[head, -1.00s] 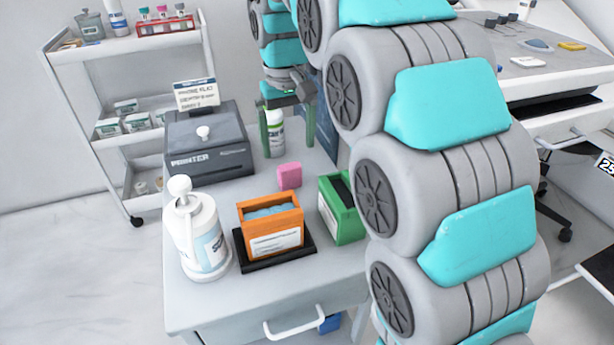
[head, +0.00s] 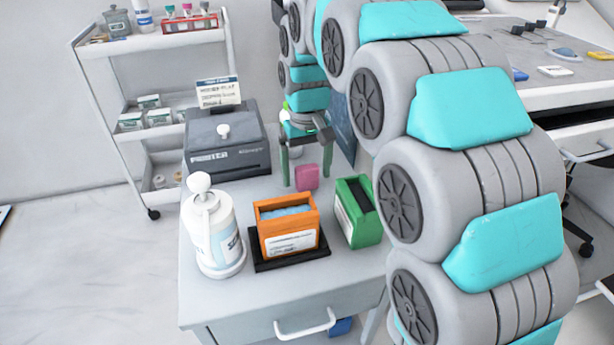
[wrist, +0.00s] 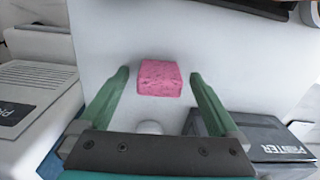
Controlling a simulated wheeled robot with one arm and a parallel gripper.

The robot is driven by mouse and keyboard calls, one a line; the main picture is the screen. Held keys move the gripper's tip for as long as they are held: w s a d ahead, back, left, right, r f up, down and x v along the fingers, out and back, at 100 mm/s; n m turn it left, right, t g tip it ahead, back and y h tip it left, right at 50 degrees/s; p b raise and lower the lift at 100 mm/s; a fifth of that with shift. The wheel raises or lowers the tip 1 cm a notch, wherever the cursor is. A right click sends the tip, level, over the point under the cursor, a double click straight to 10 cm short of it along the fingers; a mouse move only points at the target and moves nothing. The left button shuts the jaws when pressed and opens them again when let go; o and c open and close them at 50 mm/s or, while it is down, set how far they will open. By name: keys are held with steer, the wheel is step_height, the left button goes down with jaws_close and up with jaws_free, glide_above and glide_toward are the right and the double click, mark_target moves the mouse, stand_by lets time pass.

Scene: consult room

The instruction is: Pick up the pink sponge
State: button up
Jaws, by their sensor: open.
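The pink sponge (head: 307,177) is a small block on the grey cabinet top (head: 215,292), between the printer and the green box. In the wrist view the sponge (wrist: 160,78) lies ahead of and between my fingertips, with a gap to each finger. My gripper (head: 305,170) has green fingers and points down just behind the sponge in the head view. It also shows in the wrist view (wrist: 158,85), open and empty.
A dark printer (head: 225,145) with a sign stands left of my gripper. A white pump bottle (head: 212,235), an orange box (head: 288,240) on a black tray and a green box (head: 357,212) stand in front. A white shelf cart (head: 150,100) is at the back left.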

mark_target(307, 167)
steer(key=shift+f, duration=0.2)
steer(key=c, duration=1.4)
steer(key=shift+r, duration=0.15)
step_height(307, 167, up, 10)
steer(key=shift+f, duration=0.1)
